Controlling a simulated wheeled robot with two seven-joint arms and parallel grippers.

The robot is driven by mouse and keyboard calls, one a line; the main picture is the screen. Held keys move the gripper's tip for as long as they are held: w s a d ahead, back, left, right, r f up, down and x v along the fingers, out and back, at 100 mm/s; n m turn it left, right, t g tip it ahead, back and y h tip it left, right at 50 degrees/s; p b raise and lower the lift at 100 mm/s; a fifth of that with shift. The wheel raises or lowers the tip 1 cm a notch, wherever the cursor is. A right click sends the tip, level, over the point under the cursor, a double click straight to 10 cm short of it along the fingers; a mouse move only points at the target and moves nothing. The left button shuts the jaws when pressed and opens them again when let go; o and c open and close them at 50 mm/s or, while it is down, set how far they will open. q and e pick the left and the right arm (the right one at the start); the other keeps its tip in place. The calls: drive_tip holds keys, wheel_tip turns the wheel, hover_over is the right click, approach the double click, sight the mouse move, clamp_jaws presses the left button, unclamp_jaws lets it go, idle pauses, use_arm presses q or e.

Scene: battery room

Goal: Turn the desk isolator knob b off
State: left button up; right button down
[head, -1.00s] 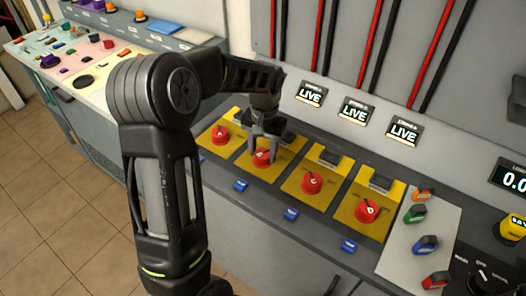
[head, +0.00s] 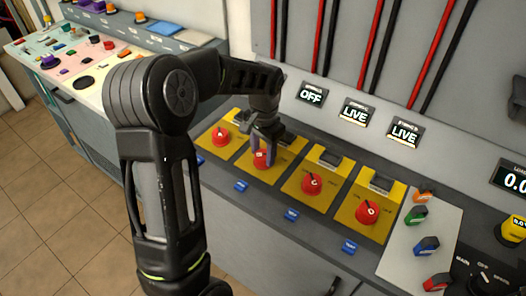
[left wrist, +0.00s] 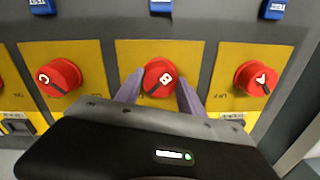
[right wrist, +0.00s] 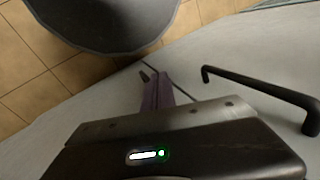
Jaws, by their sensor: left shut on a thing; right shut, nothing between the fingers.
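Knob B (head: 263,161) is a round red knob on a yellow plate, second from the left in a row of red knobs on the desk. My left gripper (head: 266,146) comes down over it and is shut on it, one purple finger on each side. In the left wrist view, knob B (left wrist: 159,78) sits between the fingertips, its white letter and dark bar tilted. The leftmost display (head: 311,95) above the row reads OFF. My right gripper (right wrist: 158,92) shows only in the right wrist view, shut and empty.
Knob C (head: 312,183) and another red knob (head: 221,136) flank knob B closely. A fourth red knob (head: 368,213) is further right. Two other displays (head: 355,112) read LIVE. A dark bar handle (right wrist: 262,90) is near my right gripper.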

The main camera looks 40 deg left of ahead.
sight(263, 155)
use_arm(q)
drive_tip(key=o, duration=1.4)
drive_tip(key=shift+c, duration=0.2)
drive_tip(key=shift+r, duration=0.1)
wheel_tip(263, 155, up, 8)
drive_tip(key=shift+d+f+b, duration=0.1)
drive_tip(key=shift+f+b, duration=0.1)
drive_tip(key=shift+b, duration=0.2)
